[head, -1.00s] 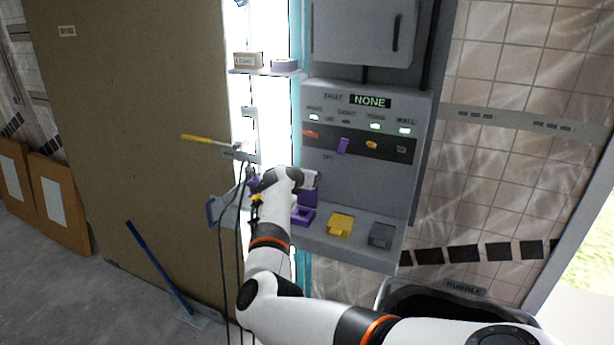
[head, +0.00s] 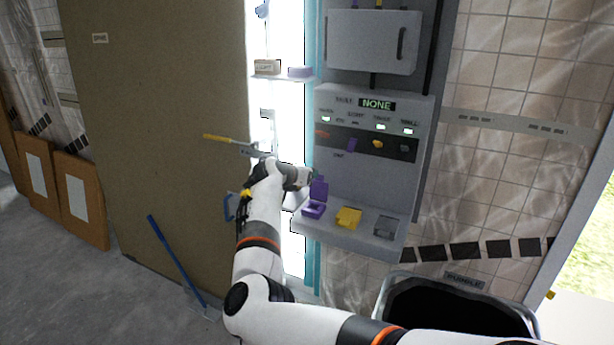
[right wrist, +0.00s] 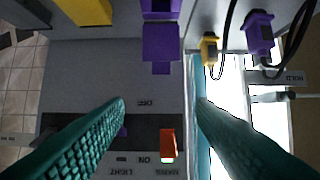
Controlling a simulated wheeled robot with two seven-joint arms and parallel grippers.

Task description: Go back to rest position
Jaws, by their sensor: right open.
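My right arm reaches up from the bottom right in the head view. Its gripper (head: 308,177) is in front of the grey control panel (head: 425,170), left of the raised purple lid (head: 319,188). In the right wrist view its two teal fingers (right wrist: 160,104) are spread with nothing between their tips. My left gripper is out of view.
A purple plug (right wrist: 260,35) and a yellow plug (right wrist: 209,48) hang beside the panel. A yellow-handled tool (head: 225,140) sticks out left. A blue-handled tool (head: 175,260) leans against the brown board (head: 165,120). A black rubble bin (head: 455,305) stands at the lower right.

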